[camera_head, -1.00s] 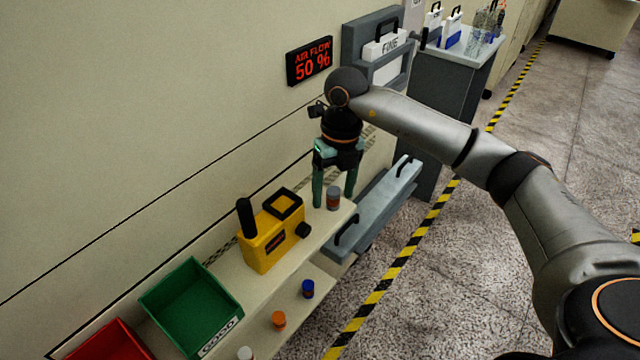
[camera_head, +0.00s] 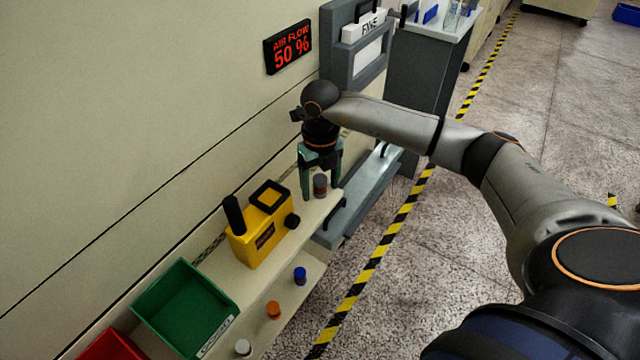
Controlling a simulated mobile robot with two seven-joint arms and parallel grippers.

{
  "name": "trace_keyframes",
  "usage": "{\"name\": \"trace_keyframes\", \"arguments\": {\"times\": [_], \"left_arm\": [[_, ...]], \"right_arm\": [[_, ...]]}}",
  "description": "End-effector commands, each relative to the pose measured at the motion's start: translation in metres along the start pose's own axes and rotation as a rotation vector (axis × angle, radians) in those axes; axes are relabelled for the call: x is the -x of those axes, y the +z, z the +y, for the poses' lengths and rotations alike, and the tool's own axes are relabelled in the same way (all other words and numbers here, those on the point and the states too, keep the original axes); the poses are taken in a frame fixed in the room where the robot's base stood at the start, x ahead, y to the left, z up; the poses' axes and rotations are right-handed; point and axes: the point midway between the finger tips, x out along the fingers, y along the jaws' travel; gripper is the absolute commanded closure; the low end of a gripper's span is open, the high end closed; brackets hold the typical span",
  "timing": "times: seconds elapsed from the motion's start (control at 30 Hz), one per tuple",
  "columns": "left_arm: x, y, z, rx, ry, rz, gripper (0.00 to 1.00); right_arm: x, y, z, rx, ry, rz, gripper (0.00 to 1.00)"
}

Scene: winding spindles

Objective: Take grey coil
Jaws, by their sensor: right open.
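The grey coil (camera_head: 320,185) is a small grey cylinder with a reddish-brown band, standing upright at the right end of the upper shelf. My right gripper (camera_head: 320,190) points down over it, with its green fingers spread apart. The coil shows between the two fingers, and I cannot tell whether either finger touches it. My left gripper is not in view.
A yellow machine (camera_head: 262,228) with a black handle stands left of the coil. Further left are a green bin (camera_head: 185,305) and a red bin (camera_head: 110,347). A grey tray (camera_head: 350,215) lies to the right.

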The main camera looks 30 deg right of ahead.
Motion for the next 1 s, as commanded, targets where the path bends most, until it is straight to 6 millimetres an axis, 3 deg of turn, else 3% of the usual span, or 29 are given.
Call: {"name": "trace_keyframes", "arguments": {"times": [0.13,0.77,1.0], "left_arm": [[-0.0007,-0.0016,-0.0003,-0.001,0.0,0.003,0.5],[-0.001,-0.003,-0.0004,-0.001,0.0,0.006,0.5],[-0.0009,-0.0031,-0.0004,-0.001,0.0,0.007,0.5]], "right_arm": [[-0.0001,0.0,0.0001,0.0,0.0,0.0,0.28],[0.0004,0.0,0.0001,0.0,0.0,0.0,0.99],[0.0007,0.0002,0.0001,0.0,0.0,-0.001,1.0]]}}
